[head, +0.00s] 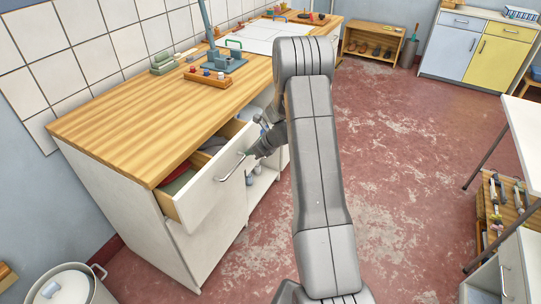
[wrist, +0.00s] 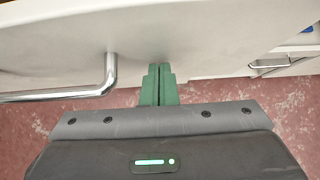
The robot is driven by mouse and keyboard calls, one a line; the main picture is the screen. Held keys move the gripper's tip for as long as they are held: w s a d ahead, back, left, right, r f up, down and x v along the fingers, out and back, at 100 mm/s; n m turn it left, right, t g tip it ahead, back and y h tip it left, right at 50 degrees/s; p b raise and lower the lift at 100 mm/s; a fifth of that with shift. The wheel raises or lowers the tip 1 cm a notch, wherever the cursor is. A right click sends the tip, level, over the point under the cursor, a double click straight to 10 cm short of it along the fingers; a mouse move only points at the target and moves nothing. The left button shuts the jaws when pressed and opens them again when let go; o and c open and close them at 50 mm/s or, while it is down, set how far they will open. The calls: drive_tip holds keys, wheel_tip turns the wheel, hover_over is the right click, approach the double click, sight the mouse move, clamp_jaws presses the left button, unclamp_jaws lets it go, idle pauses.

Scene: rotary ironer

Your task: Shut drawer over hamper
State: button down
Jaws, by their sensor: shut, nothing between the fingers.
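The drawer (head: 208,192) under the wooden worktop stands part open, with cloths showing inside. Its white front carries a bar handle (head: 230,170); the handle also shows at the left of the wrist view (wrist: 60,95). My gripper (head: 252,153) is at the drawer front, beside the handle's far end. In the wrist view its green fingers (wrist: 158,68) are together and empty, with their tips at the white front (wrist: 200,35); I cannot tell if they touch. A plain white panel (head: 212,238) is below the drawer; I cannot tell whether it is the hamper.
The worktop (head: 150,115) holds a tray of small items (head: 208,79). Open shelves (head: 262,180) lie beyond the drawer. A lidded grey bin (head: 68,288) stands at the lower left. The red floor (head: 400,170) is clear to the right, up to a white table (head: 525,135).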

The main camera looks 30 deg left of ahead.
sight(238, 146)
drive_tip(key=a+p, duration=0.2)
drive_tip(key=a, duration=0.8)
drive_tip(key=shift+w, duration=0.15)
drive_tip(key=shift+r, duration=0.15)
drive_tip(key=shift+a+r, duration=0.1)
drive_tip(key=shift+a, duration=0.05)
drive_tip(key=shift+w, duration=0.1)
drive_tip(key=shift+d+f+b, duration=0.2)
drive_tip(key=shift+d+b, duration=0.1)
drive_tip(key=shift+d, duration=0.25)
drive_tip(key=d, duration=0.3)
drive_tip(key=shift+d+r+b, duration=0.1)
drive_tip(key=shift+d+b, duration=0.2)
drive_tip(key=shift+b, duration=0.1)
drive_tip(key=v, duration=0.9)
drive_tip(key=shift+d+r+b, duration=0.2)
drive_tip(key=shift+d+b, duration=0.1)
drive_tip(key=shift+b, duration=0.05)
